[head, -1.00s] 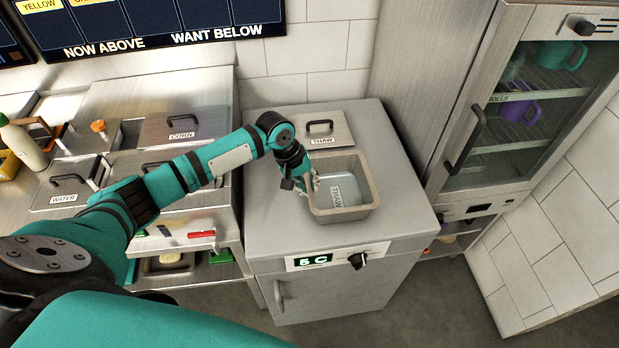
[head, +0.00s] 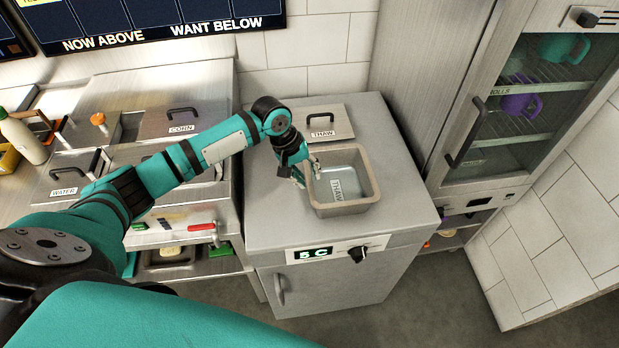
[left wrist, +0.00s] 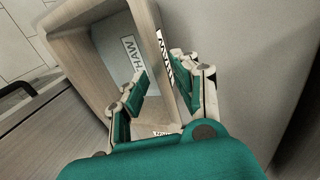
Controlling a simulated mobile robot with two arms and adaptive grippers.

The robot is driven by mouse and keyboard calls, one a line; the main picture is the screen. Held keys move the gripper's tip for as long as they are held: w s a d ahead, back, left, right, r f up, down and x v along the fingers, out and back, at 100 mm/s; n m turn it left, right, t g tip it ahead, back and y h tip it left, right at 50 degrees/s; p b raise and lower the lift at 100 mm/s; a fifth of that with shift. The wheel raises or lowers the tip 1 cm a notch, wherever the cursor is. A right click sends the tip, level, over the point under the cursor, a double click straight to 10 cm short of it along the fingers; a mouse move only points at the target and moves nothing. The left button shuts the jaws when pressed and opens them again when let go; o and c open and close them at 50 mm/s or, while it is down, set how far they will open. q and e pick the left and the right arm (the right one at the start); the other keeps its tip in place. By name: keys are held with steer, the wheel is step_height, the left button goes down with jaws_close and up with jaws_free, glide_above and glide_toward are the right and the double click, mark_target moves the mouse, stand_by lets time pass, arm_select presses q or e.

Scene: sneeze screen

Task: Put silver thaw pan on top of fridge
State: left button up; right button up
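The thaw pan (head: 345,208), a silver-beige open rectangular pan, sits upright on the top of the low grey fridge (head: 272,220). A THAW label shows inside the pan, and the pan also shows in the left wrist view (left wrist: 85,50). My left gripper (head: 306,170) is at the pan's left rim. In the left wrist view my left gripper (left wrist: 160,72) has its fingers apart, one over the pan's inside and one outside the wall. Whether either finger touches the wall is unclear. My right gripper is out of view.
A lid labelled THAW (head: 325,120) lies behind the pan. A tall glass-door cabinet (head: 530,100) with mugs stands at right. A counter with the CORN lid (head: 180,120) and WATER lid (head: 75,175) is at left. The fridge top's front and right are clear.

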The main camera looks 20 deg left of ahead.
arm_select(q)
steer(key=b+v, duration=0.1)
steer(key=v, duration=0.9)
